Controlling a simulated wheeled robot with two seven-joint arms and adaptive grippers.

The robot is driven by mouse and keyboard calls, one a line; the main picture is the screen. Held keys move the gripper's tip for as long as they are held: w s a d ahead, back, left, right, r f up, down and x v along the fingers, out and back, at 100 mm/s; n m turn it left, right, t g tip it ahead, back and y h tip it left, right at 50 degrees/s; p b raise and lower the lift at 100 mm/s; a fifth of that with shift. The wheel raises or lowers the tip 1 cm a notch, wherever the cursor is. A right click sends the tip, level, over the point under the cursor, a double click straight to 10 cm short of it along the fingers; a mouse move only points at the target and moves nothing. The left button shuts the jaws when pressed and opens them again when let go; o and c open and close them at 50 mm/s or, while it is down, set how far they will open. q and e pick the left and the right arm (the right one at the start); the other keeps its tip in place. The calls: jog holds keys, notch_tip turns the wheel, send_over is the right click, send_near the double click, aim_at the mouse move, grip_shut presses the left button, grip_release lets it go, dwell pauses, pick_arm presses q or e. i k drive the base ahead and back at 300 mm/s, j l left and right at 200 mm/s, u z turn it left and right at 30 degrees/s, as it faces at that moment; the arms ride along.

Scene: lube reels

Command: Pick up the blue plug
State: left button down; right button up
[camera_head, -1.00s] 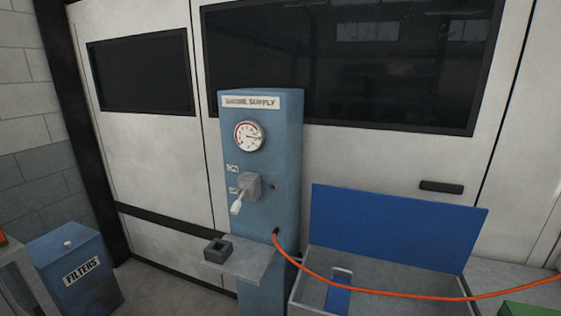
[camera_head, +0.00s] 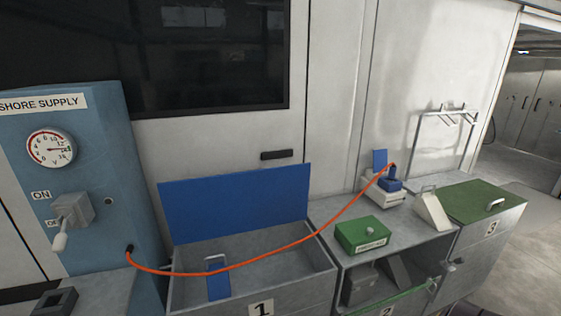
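The blue plug (camera_head: 389,183) sits at the right end of an orange cable (camera_head: 293,246), on a light grey socket block (camera_head: 381,198) with a raised blue flap (camera_head: 379,160). The block stands on the grey bench at right of centre. The cable sags from the side of the blue shore supply post (camera_head: 108,165) to the plug. How deep the plug sits in the block cannot be made out. Neither of my grippers is in view.
Bin 1 (camera_head: 328,285) stands open with its blue lid (camera_head: 236,203) up. A green box (camera_head: 362,236) and a pale wedge-shaped block (camera_head: 432,209) stand near the socket block. Bin 3's green lid (camera_head: 478,202) is closed. A metal rack (camera_head: 446,118) stands behind.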

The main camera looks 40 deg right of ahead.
aim_at(391, 177)
jog(key=z, duration=2.1)
jog(key=i+l+u, duration=0.4)
jog(key=i, duration=0.15)
jog(key=i+l+u, duration=0.4)
jog(key=i+l, duration=0.05)
jog(key=l, duration=0.1)
